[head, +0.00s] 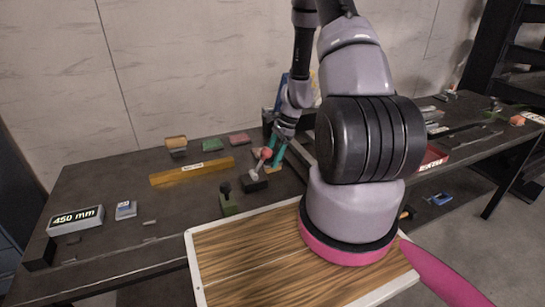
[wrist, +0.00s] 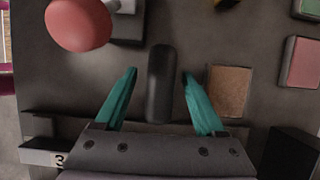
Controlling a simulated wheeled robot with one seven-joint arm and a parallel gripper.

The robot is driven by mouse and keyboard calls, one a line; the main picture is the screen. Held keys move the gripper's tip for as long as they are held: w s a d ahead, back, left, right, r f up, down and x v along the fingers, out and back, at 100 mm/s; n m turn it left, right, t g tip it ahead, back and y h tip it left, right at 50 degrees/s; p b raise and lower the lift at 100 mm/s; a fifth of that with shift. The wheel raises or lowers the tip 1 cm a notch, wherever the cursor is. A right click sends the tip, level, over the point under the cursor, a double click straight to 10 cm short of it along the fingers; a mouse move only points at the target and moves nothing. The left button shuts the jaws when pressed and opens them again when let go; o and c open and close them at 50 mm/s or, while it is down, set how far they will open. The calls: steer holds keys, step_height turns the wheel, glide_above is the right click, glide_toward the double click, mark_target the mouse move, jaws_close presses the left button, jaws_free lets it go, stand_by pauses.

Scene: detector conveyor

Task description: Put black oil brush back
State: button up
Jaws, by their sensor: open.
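A black rounded, elongated thing, which looks like the black oil brush (wrist: 160,85), stands out between the fingers in the wrist view. My gripper (wrist: 159,74) is open around it, with a teal finger on each side and a visible gap to both. I cannot tell how deep the fingers reach beside it. In the head view my gripper (head: 275,150) is low over the back middle of the dark workbench (head: 100,185). The brush is not clearly seen there, hidden by the fingers and arm.
A red ball knob (wrist: 78,24) on a dark block stands close left of the fingers. A brown pad (wrist: 230,90) lies close right.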

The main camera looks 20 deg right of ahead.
steer(key=v, duration=1.2)
steer(key=s+a+r+n+t+h, duration=0.1)
steer(key=s+a+r+n, duration=0.15)
steer(key=r, duration=0.75)
steer(key=s+a+r+n+t, duration=0.15)
steer(key=a+r+n, duration=0.25)
steer(key=r, duration=0.6)
steer(key=s+a+r+n+t, duration=0.2)
steer(key=s+r+n, duration=0.1)
steer(key=s+r, duration=0.3)
steer(key=s+a+r+n+t+h, duration=0.1)
steer(key=s+a+r+n+t, duration=0.1)
steer(key=s+r, duration=0.5)
steer(key=shift+s+a+n+t+h, duration=0.35)
steer(key=shift+s+a+n, duration=0.55)
steer(key=shift+n, duration=0.35)
steer(key=shift+r, duration=0.15)
